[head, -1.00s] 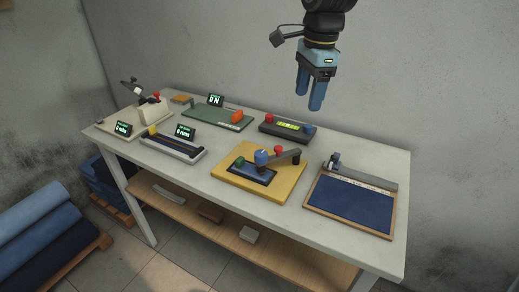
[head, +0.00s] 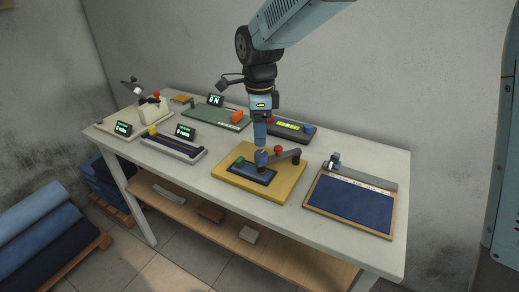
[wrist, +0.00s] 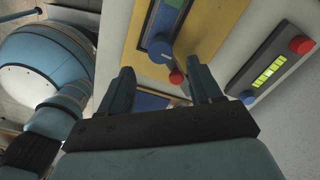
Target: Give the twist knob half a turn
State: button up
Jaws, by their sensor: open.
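A round blue knob (head: 261,158) stands on a blue plate on the yellow board (head: 293,188), near the middle of the table. It also shows in the wrist view (wrist: 160,47). Another blue knob (head: 309,129) sits at the right end of the dark box; I cannot tell for sure which is the twist knob. My gripper (head: 260,147) points down, just above the yellow board's knob. In the wrist view my gripper (wrist: 161,72) is open and empty, its fingers spread to either side of that knob's line. Whether they touch it cannot be told.
On the yellow board, a red ball (head: 278,149) and a grey lever arm (head: 288,155) are close beside the knob, with a green button (head: 240,162) to its left. The dark box (head: 290,126) stands behind. A blue-topped framed board (head: 350,203) lies to the right.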

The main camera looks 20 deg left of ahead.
aim_at(259, 153)
notch_tip(259, 153, down, 7)
jog(key=shift+r, duration=0.1)
dwell(0.4)
jog(key=c, duration=1)
